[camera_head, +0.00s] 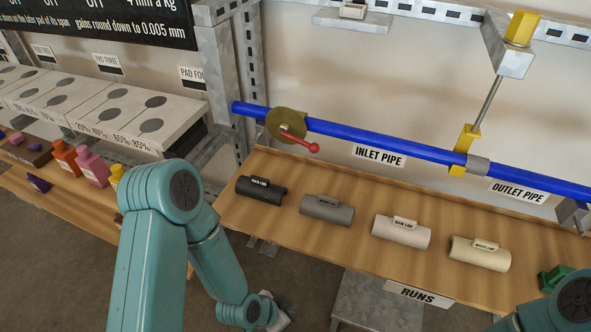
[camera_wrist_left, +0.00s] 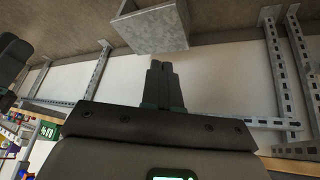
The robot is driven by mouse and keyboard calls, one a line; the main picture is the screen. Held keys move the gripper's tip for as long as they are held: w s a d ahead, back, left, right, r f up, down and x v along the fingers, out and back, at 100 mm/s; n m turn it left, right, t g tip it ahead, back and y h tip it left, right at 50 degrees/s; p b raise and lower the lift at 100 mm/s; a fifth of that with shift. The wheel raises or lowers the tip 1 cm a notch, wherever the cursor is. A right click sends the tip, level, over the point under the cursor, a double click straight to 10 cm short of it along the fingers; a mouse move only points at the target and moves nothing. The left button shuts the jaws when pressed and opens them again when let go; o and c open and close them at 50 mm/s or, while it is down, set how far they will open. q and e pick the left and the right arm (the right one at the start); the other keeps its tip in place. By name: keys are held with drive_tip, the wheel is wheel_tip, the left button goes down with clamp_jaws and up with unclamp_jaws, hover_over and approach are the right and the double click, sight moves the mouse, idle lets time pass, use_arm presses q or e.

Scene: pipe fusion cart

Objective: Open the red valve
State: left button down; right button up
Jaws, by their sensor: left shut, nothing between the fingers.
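The red valve (camera_head: 300,140) is a red lever with a ball end, fixed to a round brass-coloured body (camera_head: 287,124) on the blue inlet pipe (camera_head: 375,145). The lever points right and slightly down, near the pipe's front side. My left arm (camera_head: 170,195) bends down in front of the bench, well below and left of the valve, touching nothing I can see. In the left wrist view my left gripper (camera_wrist_left: 163,72) has its fingers together and empty, and the valve does not show there. Part of my right arm (camera_head: 572,305) shows at the lower right; its gripper is out of view.
A yellow clamp (camera_head: 464,148) grips the pipe to the right. A metal post (camera_head: 228,75) stands left of the valve. Coloured bottles (camera_head: 92,165) sit at left.

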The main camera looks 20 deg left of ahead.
use_arm(q)
drive_tip(key=w+a+r+m+t+h+b, duration=0.2)
drive_tip(key=w+a+r+m+t+b, duration=0.2)
drive_tip(key=w+r+m+t+b, duration=0.85)
drive_tip(key=m+t+h+b, duration=0.4)
drive_tip(key=m+t+b, duration=0.1)
drive_tip(key=m, duration=0.7)
approach(298, 140)
drive_tip(key=w+d+r, duration=0.2)
drive_tip(key=w+d, duration=0.3)
drive_tip(key=shift+s+d+f, duration=0.15)
drive_tip(key=shift+d+f, duration=0.05)
